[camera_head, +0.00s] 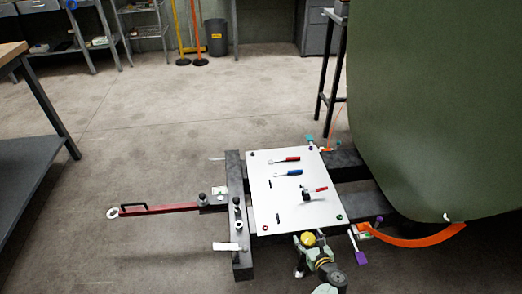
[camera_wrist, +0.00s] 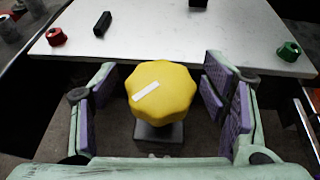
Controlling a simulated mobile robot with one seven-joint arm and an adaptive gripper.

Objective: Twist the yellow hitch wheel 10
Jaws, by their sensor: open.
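The yellow hitch wheel (camera_wrist: 162,92) is a scalloped knob with a white stripe on top, on a dark square mount beside the white board's near edge. In the wrist view my gripper (camera_wrist: 165,105) is open, with its purple-padded fingers on both sides of the wheel and a visible gap on each side. In the head view the wheel (camera_head: 307,240) shows at the front edge of the board, and my gripper (camera_head: 312,258) is right at it, partly blocking the view of the wheel's mount.
The white board (camera_head: 265,205) carries a red-handled tool (camera_head: 287,159), a blue-handled tool (camera_head: 288,172), and red (camera_wrist: 56,37) and green (camera_wrist: 289,51) knobs at its near corners. A red tow bar (camera_head: 160,209) extends left. A large green panel (camera_head: 430,100) stands right, above an orange strap (camera_head: 420,240).

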